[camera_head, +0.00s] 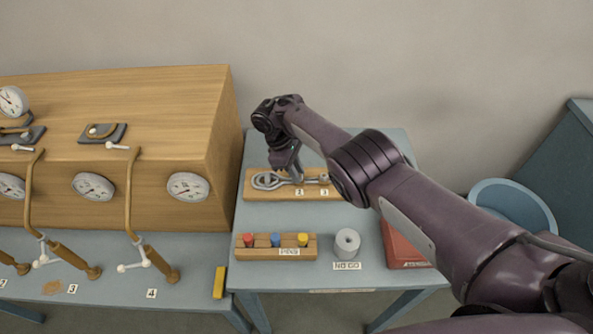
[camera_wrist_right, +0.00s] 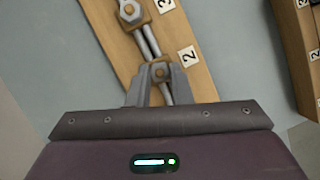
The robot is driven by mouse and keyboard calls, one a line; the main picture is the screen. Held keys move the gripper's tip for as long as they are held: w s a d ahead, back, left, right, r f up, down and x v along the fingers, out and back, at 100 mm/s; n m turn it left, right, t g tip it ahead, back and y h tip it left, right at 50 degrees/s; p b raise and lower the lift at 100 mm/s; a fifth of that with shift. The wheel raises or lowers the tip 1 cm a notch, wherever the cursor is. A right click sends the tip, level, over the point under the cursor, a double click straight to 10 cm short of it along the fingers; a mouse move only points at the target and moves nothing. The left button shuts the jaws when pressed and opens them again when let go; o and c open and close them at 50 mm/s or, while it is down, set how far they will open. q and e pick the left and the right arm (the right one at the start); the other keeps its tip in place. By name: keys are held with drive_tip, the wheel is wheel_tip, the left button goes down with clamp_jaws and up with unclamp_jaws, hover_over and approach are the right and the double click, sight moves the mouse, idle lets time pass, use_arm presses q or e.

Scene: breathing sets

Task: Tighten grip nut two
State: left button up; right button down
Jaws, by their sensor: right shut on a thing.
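A wooden board (camera_head: 262,195) lies on the blue table and holds a metal fitting with a ring (camera_head: 266,181) at its left end. Tags 2 (camera_wrist_right: 187,57) and 3 (camera_wrist_right: 165,4) stand beside the fitting. In the right wrist view, grip nut two (camera_wrist_right: 159,71) is a brass-coloured nut on metal rods beside tag 2. Another nut (camera_wrist_right: 131,10) sits near tag 3. My right gripper (camera_head: 291,172) reaches down to the board, and its fingers (camera_wrist_right: 159,88) are shut on grip nut two from both sides. The gripper partly hides the fitting in the head view. My left gripper is out of view.
In front of the board are a peg block (camera_head: 266,253) with coloured pegs and a grey roll (camera_head: 347,242). A red box (camera_head: 400,247) is partly behind my arm. A wooden gauge cabinet (camera_head: 150,120) is at left, a blue tub (camera_head: 515,205) at right.

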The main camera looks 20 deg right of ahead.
drive_tip(key=c, duration=1.3)
unclamp_jaws()
drive_tip(key=v, duration=0.8)
